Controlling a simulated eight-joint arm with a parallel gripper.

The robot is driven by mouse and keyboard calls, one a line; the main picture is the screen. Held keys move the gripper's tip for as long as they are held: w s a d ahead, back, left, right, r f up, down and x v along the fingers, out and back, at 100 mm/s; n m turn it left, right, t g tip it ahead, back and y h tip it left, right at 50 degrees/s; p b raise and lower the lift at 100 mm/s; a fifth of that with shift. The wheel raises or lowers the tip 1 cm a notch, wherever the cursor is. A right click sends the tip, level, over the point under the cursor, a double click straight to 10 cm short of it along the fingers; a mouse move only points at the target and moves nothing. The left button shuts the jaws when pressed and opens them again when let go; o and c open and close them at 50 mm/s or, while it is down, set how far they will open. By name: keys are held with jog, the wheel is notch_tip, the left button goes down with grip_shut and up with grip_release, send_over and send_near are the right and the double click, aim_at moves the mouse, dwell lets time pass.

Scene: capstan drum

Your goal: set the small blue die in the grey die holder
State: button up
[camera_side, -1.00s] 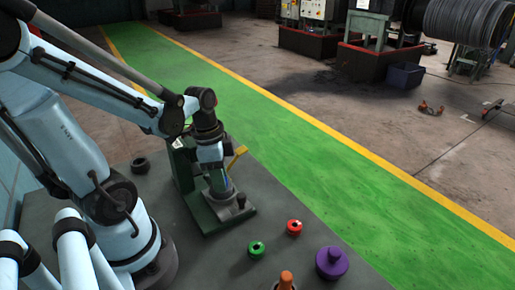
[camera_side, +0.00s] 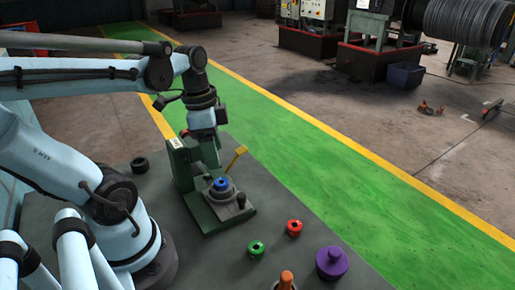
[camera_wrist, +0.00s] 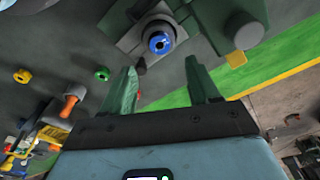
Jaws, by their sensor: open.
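The small blue die (camera_side: 221,183) sits upright at the centre of the grey die holder (camera_side: 222,196), on the green press-like stand. In the wrist view the blue die (camera_wrist: 159,43) shows as a ring with a dark centre, inside the grey top of the holder (camera_wrist: 150,25). How deep it sits cannot be told. My gripper (camera_wrist: 162,68) is open, with its two green fingers apart and nothing between them. It is above the holder, clear of the die. In the side view its fingers are hard to tell from the green stand.
An orange-handled tool (camera_side: 286,280) is at the front. The stand's yellow lever (camera_side: 237,157) rises beside the holder. A black ring (camera_side: 140,165) lies left.

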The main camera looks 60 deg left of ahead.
notch_tip(320, 180, up, 5)
jog(key=w+d+f+n+t, duration=0.4)
jog(key=w+d+n+t, duration=0.1)
jog(key=w+d+t, duration=0.1)
jog(key=shift+w+d+f+n+y, duration=0.3)
jog(key=shift+w+d+n, duration=0.15)
jog(key=shift+d, duration=0.8)
